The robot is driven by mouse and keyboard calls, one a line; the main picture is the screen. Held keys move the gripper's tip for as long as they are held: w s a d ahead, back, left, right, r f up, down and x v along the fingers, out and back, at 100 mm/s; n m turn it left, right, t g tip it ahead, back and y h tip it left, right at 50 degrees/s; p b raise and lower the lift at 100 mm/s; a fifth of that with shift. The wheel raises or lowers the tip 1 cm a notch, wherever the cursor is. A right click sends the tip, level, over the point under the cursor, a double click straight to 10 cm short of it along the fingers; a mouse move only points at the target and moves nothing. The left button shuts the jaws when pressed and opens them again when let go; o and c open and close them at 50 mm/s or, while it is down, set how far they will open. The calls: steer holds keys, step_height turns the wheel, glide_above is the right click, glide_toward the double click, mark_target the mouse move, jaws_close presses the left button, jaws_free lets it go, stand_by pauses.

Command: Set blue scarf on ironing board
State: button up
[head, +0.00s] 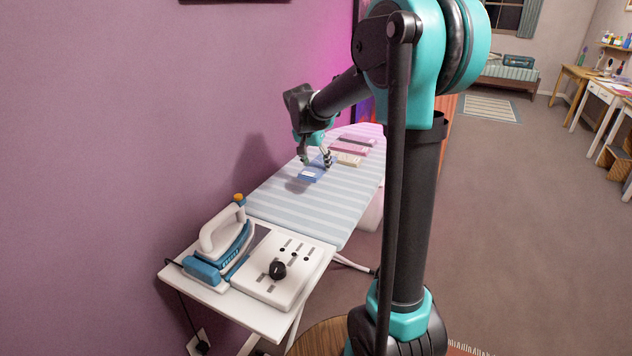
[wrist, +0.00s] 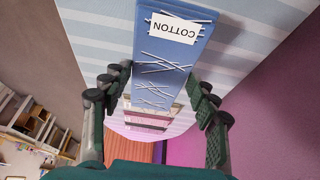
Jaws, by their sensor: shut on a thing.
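The blue scarf (head: 312,174) is a folded flat blue piece with white marks and a white label reading "COTTON" in the wrist view (wrist: 160,50). My gripper (head: 316,160) is shut on it, with one finger on each side edge in the wrist view (wrist: 158,76). The ironing board (head: 310,212) has a pale blue and white striped cover and stands along the wall. The scarf is over the middle of the board, with a shadow beside it. I cannot tell whether its underside touches the cover.
Folded cream (head: 348,159) and pink (head: 349,149) pieces lie farther along the board, past the scarf. An iron (head: 222,240) and a white control panel (head: 278,270) sit at the near end. The striped near half of the board is clear. The pink-purple wall (head: 130,130) is close on the left.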

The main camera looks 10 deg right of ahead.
mark_target(318, 189)
steer(key=shift+f, duration=3.95)
steer(key=shift+f, duration=0.1)
steer(key=o, duration=1.1)
steer(key=shift+o, duration=0.2)
steer(key=v, duration=1.2)
steer(key=shift+r, duration=0.2)
